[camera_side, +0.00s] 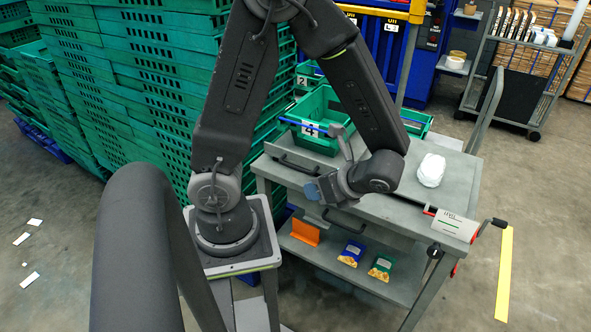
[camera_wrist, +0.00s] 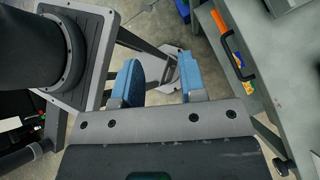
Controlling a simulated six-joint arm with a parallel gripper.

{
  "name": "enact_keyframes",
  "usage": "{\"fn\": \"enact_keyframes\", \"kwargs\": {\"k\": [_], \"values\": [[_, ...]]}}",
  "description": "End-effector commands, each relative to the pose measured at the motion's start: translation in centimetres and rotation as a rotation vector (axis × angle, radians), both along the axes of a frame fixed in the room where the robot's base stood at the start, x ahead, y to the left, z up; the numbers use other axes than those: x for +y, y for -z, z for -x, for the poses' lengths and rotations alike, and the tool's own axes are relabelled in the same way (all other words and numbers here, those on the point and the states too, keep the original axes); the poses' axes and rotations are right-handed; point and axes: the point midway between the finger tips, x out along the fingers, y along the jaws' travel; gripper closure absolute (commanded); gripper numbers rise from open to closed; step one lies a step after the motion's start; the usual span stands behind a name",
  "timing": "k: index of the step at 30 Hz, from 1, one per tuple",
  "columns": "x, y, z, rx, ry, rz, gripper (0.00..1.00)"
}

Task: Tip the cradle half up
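My gripper (camera_side: 312,192) hangs at the front left of the grey work table, near the drawer handles. In the wrist view my gripper (camera_wrist: 160,80) has two blue fingers apart with nothing between them, so it is open and empty. No part is clearly recognisable as the cradle. The fixture is not clearly visible in the wrist view.
A white lumpy package (camera_side: 430,170) lies on the right of the grey table (camera_side: 405,203). A green crate (camera_side: 319,128) marked 4 stands at its back left. An orange piece (camera_side: 305,232), a blue packet (camera_side: 352,253) and a green packet (camera_side: 381,266) are on the lower shelf. Green crate stacks stand behind.

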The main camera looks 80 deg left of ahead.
Motion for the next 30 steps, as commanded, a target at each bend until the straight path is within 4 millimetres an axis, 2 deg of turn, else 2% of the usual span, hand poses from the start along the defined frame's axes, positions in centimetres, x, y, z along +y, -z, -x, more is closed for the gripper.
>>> {"fn": "enact_keyframes", "kwargs": {"k": [1,9,18,24,30], "values": [[0.5,1.1,0.1,0.108,0.067,-0.031,0.62],[3.4,5.7,0.2,0.662,0.418,-0.178,0.62],[5.8,10.9,0.3,1.236,0.734,-0.314,0.62],[6.4,12.7,0.4,1.420,0.827,-0.360,0.62],[7.4,12.8,0.4,1.446,0.837,-0.362,0.62]]}}
